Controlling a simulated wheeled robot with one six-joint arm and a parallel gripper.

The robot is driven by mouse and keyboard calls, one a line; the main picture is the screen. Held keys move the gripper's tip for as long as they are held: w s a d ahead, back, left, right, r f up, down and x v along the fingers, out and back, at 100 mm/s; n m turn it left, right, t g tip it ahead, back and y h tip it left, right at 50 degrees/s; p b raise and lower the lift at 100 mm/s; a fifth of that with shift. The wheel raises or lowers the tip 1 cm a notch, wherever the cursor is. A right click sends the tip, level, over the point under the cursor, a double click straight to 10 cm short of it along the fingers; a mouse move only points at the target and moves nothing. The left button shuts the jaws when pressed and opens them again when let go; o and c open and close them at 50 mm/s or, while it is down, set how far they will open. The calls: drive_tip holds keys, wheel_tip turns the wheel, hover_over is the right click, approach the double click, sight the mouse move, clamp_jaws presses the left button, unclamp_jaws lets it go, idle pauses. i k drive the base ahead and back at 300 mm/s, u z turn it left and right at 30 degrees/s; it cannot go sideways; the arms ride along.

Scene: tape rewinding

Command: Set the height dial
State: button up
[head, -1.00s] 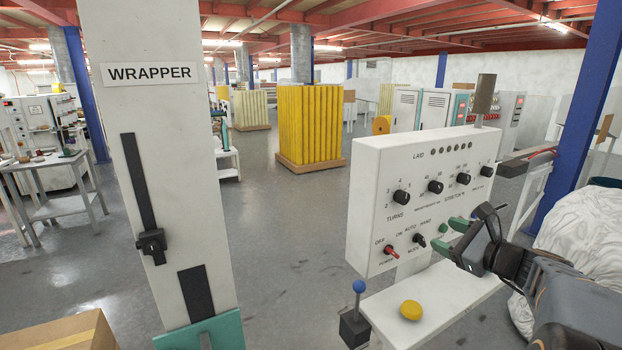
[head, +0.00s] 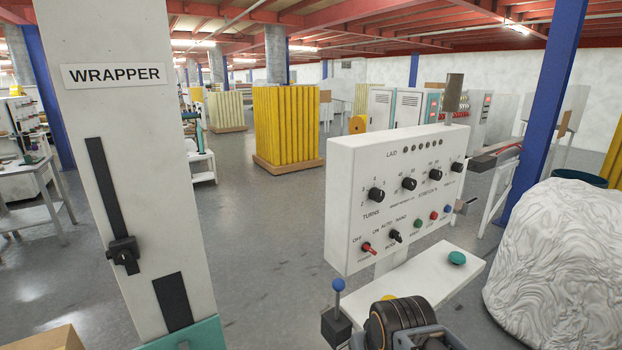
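The white control panel (head: 345,225) carries a row of black dials. The leftmost dial (head: 376,194) is over the label TURNS. A second dial (head: 409,184), a third (head: 435,174) and a fourth (head: 457,167) follow to the right. The label STRETCH % is near the third; other small labels are too small to read, so I cannot tell which dial is for height. A dark link of my arm shows at the bottom, below the panel. My gripper's fingers are not visible.
Below the dials are a red switch (head: 368,248), a black switch (head: 395,236) and several coloured buttons. A shelf (head: 430,277) holds a green button (head: 457,258). A blue-knobbed lever (head: 338,285) stands left. The wrapper column (head: 140,180) and white wrapped load (head: 560,260) flank the panel.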

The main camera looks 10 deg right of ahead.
sight(409, 184)
drive_tip(key=z, duration=0.5)
drive_tip(key=k, duration=0.6)
drive_tip(key=z, duration=0.85)
drive_tip(key=i, duration=0.7)
drive_tip(key=u, duration=0.7)
drive_tip(key=i, duration=0.55)
drive_tip(key=u, duration=0.65)
